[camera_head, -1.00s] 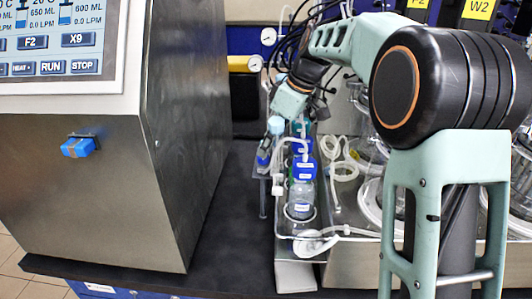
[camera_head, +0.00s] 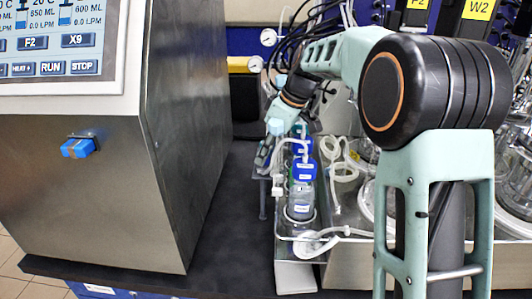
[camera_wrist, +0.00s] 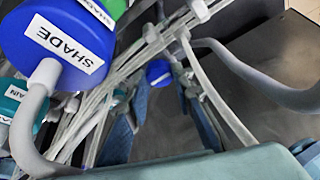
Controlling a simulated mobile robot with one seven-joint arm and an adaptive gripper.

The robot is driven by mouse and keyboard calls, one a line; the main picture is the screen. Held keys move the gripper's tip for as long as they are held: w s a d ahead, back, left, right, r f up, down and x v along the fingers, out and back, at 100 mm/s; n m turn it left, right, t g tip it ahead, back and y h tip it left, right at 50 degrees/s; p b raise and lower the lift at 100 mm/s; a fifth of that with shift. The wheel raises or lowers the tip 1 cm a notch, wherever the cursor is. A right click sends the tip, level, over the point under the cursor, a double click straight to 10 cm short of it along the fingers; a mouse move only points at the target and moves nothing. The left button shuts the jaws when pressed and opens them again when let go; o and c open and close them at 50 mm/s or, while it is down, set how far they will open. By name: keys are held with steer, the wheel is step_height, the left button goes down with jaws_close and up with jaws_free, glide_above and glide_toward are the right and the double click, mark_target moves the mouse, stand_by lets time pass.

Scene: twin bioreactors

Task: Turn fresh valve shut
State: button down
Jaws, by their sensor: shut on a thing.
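In the head view my gripper (camera_head: 264,158) points down beside the left end of the bottle row. In the wrist view its two fingers (camera_wrist: 155,92) stand either side of a small round blue knob (camera_wrist: 158,72) and are shut on it. No label shows on this knob, so I cannot tell by sight that it is the fresh valve.
Blue-capped bottles (camera_head: 301,196) stand in a metal rack right of my gripper. Pale tubes (camera_wrist: 215,95) cross close to the fingers. A metal cabinet (camera_head: 95,210) with a blue handle (camera_head: 79,148) stands left. The black bench (camera_head: 235,215) between is clear.

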steer(key=shift+m, duration=0.4)
steer(key=m, duration=0.1)
steer(key=m+t+b, duration=0.1)
steer(key=m, duration=0.1)
steer(key=shift+s+a+m+t+h, duration=0.15)
steer(key=shift+m+t+h, duration=0.15)
steer(key=shift+h, duration=0.1)
steer(key=m, duration=0.2)
steer(key=m+h, duration=0.1)
steer(key=m, duration=0.1)
steer(key=shift+s+a+r+t+h+p, duration=0.1)
steer(key=shift+a+t+h+p, duration=0.05)
steer(key=shift+t+h+p, duration=0.2)
steer(key=m+h, duration=0.1)
steer(key=m, duration=0.4)
steer(key=shift+a+t+h+p, duration=0.2)
steer(key=shift+t+h+p, duration=0.05)
steer(key=shift+h+p, duration=0.1)
steer(key=shift+a+m+h, duration=0.1)
steer(key=shift+m+h, duration=0.7)
steer(key=shift+m, duration=1.5)
steer(key=c, duration=1.7)
jaws_free()
steer(key=shift+o, duration=0.2)
steer(key=shift+p, duration=0.3)
